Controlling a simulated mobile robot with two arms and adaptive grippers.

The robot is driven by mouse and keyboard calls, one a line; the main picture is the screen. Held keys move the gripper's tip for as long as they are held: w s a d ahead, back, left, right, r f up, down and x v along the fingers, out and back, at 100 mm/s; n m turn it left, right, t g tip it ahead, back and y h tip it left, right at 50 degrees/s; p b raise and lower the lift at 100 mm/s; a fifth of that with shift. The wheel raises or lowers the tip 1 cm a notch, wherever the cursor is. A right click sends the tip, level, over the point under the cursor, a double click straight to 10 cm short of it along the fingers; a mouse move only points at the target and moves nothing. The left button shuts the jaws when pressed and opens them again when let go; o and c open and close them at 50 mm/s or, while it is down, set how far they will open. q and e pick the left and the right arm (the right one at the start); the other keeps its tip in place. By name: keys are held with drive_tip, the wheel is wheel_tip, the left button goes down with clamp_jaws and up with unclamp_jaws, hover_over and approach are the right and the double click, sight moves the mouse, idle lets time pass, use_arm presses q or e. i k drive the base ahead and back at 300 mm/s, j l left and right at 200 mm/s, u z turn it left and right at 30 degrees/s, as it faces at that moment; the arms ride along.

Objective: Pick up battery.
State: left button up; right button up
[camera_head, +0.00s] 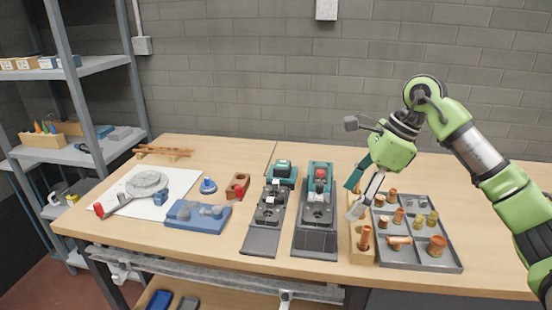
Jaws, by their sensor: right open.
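My right gripper (355,198) hangs over the right half of the workbench, beside the wooden block and the grey parts tray. Its jaws are open and point down, with nothing seen between them. No object is clearly recognisable as the battery. My left gripper is not in view.
The grey tray (453,262) holds several copper and brass fittings. A wooden block (361,255) holds copper pieces. Two dark fixtures (265,240) (315,243) stand mid-bench. Metal shelving (100,65) stands at the far left.

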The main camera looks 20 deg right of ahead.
sight(282, 168)
drive_tip(key=i, duration=1.2)
